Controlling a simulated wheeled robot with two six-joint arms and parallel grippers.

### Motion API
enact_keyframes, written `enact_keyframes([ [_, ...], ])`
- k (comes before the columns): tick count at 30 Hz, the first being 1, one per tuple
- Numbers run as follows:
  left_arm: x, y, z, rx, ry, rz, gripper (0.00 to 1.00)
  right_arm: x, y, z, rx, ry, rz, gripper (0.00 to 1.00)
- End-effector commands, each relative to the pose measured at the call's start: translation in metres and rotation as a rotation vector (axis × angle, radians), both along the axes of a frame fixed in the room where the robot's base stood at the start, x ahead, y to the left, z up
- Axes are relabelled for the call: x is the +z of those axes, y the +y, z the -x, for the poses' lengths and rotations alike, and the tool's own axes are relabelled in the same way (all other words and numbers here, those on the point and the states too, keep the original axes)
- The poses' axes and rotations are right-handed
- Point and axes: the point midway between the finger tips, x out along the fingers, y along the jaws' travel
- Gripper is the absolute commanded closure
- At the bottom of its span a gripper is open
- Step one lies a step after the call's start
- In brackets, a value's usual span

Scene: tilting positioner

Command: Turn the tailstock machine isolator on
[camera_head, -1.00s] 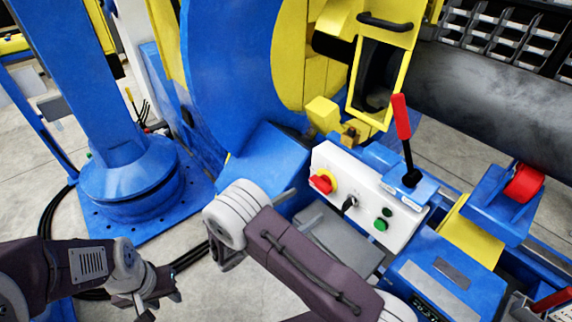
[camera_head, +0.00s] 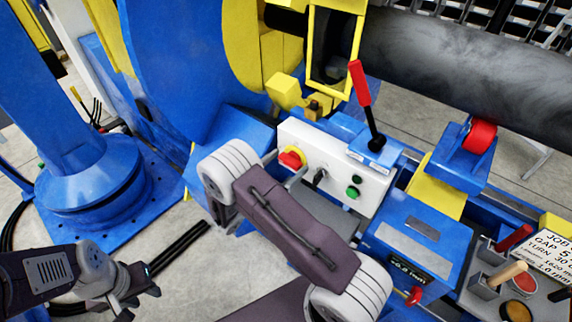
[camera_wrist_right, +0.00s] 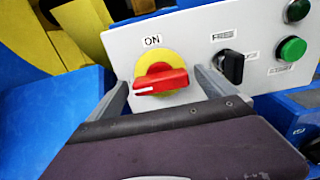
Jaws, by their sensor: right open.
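The isolator is a red handle on a yellow disc (camera_head: 291,158) at the left end of a white control panel (camera_head: 340,160). In the right wrist view the isolator (camera_wrist_right: 160,80) shows its red handle lying nearly level, slightly tilted, with a white mark at its left end. An "ON" label (camera_wrist_right: 152,41) sits above the disc. My right gripper (camera_wrist_right: 163,80) is open, one finger on each side of the handle; I cannot tell whether they touch it. It also shows in the head view (camera_head: 284,167). My left gripper (camera_head: 138,292) hangs low at the left, away from the panel.
Right of the isolator are a black key switch (camera_wrist_right: 232,66) and green buttons (camera_wrist_right: 291,48). A red-handled lever (camera_head: 362,85) rises behind the panel. A blue positioner base (camera_head: 90,185) stands left. A tool tray (camera_head: 530,295) lies at lower right.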

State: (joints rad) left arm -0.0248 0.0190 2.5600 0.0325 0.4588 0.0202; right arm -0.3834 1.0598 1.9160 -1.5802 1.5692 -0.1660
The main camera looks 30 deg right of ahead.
Motion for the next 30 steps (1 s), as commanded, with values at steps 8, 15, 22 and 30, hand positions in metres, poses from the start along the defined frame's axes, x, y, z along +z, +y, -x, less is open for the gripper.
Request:
enact_keyframes([
  [8,0.0,0.0,0.0,0.0,0.0,0.0,0.64,0.0,0.0,0.0,0.0,0.0,0.0,0.53],
  [15,-0.001,0.0,0.0,0.0,0.0,0.0,0.64,0.0,0.0,0.0,0.0,-0.01,-0.004,0.68],
  [22,-0.004,0.0,0.0,0.0,0.0,0.0,0.64,-0.001,0.0,0.0,0.0,-0.091,-0.038,0.68],
  [30,-0.014,0.0,0.0,0.0,0.0,0.0,0.64,-0.002,0.0,0.001,0.0,-0.298,-0.124,0.68],
])
